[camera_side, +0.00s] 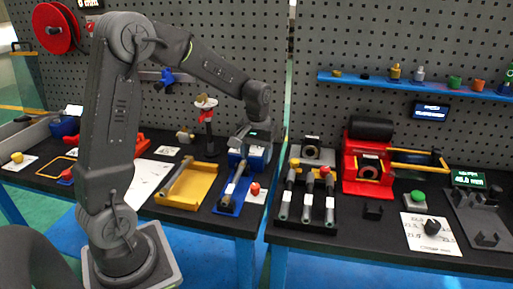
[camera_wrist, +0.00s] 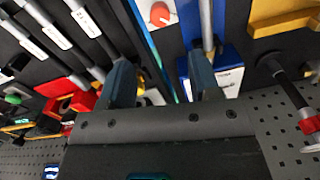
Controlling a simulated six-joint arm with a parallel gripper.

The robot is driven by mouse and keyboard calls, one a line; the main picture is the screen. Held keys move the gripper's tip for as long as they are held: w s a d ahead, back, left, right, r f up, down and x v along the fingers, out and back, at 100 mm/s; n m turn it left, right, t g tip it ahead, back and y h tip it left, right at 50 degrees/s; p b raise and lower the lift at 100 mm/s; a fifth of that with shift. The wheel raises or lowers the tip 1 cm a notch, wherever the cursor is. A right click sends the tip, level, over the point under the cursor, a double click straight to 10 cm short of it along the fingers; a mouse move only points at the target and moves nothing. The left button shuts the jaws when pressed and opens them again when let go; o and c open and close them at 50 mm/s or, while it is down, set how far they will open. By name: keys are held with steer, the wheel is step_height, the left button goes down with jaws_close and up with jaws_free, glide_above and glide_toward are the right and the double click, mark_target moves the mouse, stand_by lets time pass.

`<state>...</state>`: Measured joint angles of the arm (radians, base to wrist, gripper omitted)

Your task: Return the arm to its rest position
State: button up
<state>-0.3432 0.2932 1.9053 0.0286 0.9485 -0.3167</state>
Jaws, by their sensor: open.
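My gripper (camera_side: 243,138) is at the end of my raised, bent arm. In the side view it hangs low over the back of the left bench, by a blue box (camera_side: 258,158). In the wrist view my gripper (camera_wrist: 162,72) has its two fingers spread apart, with nothing held between them. The blue box (camera_wrist: 226,80) shows behind and beside one finger; I cannot tell whether they touch. A grey rod on a blue stand (camera_side: 230,200) lies in front of the box, and a red knob (camera_wrist: 160,14) is beside it.
A yellow tray (camera_side: 188,187) and a red-topped stand (camera_side: 206,108) are left of my gripper. To the right, across a gap between benches, are labelled rods (camera_side: 307,205) and a red block (camera_side: 366,172). A pegboard (camera_side: 225,50) rises behind. Open space lies above the benches.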

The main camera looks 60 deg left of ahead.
steer(key=shift+r, duration=1)
steer(key=s+d+r+m+t, duration=0.3)
steer(key=s+d+r, duration=0.1)
steer(key=s+d, duration=0.3)
steer(key=s+d+r+m+t, duration=0.2)
steer(key=s+d+r+m, duration=0.2)
steer(key=s+d, duration=0.3)
steer(key=shift+s+r+t, duration=0.4)
steer(key=shift+s+r, duration=0.2)
steer(key=shift+s, duration=1.45)
